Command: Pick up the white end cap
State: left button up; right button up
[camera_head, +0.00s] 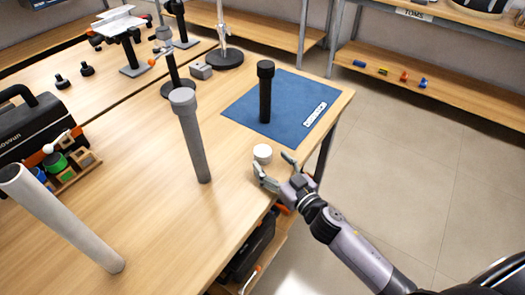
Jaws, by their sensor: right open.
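The white end cap (262,153) is a small round white piece on the wooden table (225,230), near the table's right edge. My right gripper (273,167) is open just in front of the cap, with one finger on each side of the near space. The cap appears to sit at or just beyond the fingertips; I cannot tell whether a finger touches it. My left gripper is not in view.
A blue mat (240,112) holds a black capped post (265,95) behind the cap. A grey capped pipe (192,140) stands left of the cap, and a white tube (62,220) is at the front left. Bare tabletop lies left of the gripper.

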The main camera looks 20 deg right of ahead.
aim_at(268, 156)
jog(key=shift+r+p+x, duration=0.15)
jog(key=shift+p+x, duration=0.05)
jog(key=shift+x, duration=1.2)
jog(key=shift+r+p+x, duration=0.15)
jog(key=shift+p+x, duration=0.05)
jog(key=shift+x, duration=1.25)
jog(key=shift+d, duration=0.1)
jog(key=shift+c, duration=0.2)
jog(key=c, duration=1.1)
